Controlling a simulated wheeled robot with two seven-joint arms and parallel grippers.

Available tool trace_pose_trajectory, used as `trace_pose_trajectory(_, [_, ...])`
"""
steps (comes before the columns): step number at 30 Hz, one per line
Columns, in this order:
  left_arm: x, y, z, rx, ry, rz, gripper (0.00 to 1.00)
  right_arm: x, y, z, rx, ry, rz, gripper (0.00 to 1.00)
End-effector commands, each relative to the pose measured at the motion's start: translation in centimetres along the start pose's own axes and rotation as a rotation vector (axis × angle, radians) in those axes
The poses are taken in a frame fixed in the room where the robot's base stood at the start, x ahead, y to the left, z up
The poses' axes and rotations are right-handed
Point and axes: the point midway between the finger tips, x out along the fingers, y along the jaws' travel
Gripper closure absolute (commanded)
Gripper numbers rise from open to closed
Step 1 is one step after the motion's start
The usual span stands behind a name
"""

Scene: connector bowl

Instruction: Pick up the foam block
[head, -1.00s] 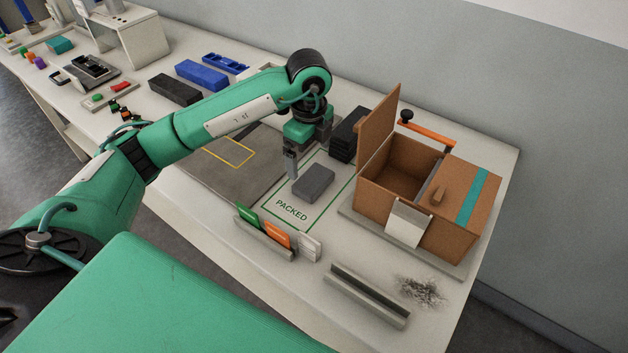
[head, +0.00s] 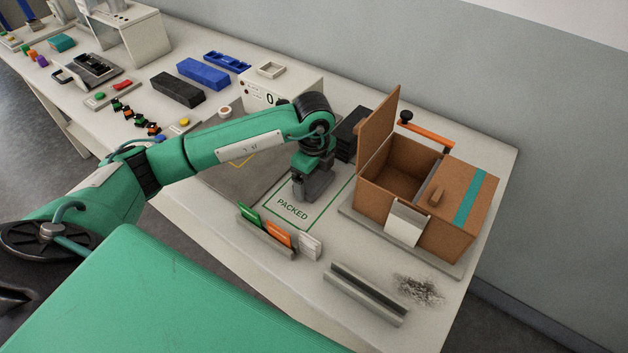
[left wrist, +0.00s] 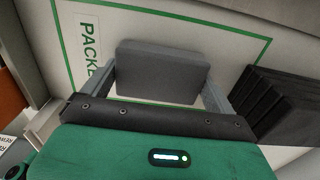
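The foam block, a dark grey rounded slab (left wrist: 165,72), lies on the green-outlined PACKED area (left wrist: 84,42). My left gripper (head: 314,188) is low over it in the head view and hides most of it. In the left wrist view the fingers of my left gripper (left wrist: 163,88) stand on either side of the block, open, with a small pale gap showing by the right finger. I cannot tell whether the left finger touches it. My right gripper is not in view.
An open brown cardboard box (head: 400,175) stands to the right on a grey base. A stack of black slabs (head: 349,134) is behind the gripper. A card holder (head: 266,238) and a grey channel (head: 366,294) are in front, beside grey debris (head: 420,288).

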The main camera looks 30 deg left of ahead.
Motion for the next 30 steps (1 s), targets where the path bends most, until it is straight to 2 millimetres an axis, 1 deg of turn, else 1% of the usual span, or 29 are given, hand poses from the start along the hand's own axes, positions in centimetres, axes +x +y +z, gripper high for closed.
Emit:
trace_pose_trajectory(1, [0.0, 0.0, 0.0, 0.0, 0.0, 0.0, 0.2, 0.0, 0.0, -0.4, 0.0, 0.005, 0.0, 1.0])
trace_pose_trajectory(3, [0.0, 0.0, 0.0, 0.0, 0.0, 0.0, 0.31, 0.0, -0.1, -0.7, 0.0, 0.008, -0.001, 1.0])
trace_pose_trajectory(11, [-0.1, 0.0, 0.0, 0.0, 0.0, 0.0, 0.31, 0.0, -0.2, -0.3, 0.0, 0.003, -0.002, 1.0])
trace_pose_trajectory(14, [-0.4, -0.1, 0.0, -0.001, 0.001, -0.001, 0.31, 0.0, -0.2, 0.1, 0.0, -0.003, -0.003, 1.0])
trace_pose_trajectory(17, [-1.1, -0.1, 0.0, -0.001, 0.001, -0.003, 0.31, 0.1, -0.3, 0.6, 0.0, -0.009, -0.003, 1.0])
trace_pose_trajectory(20, [-2.4, -0.1, 0.0, 0.0, 0.001, -0.004, 0.31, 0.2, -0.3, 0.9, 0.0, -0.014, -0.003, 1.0])
trace_pose_trajectory(23, [-4.3, -0.2, 0.0, 0.0, 0.001, -0.006, 0.31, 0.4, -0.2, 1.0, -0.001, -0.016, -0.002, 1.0])
trace_pose_trajectory(26, [-6.8, -0.1, 0.0, 0.0, 0.0, -0.007, 0.31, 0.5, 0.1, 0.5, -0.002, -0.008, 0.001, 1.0])
trace_pose_trajectory(30, [-10.6, -0.2, 0.0, 0.0, 0.001, -0.007, 0.31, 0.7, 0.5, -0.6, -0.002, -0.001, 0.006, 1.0])
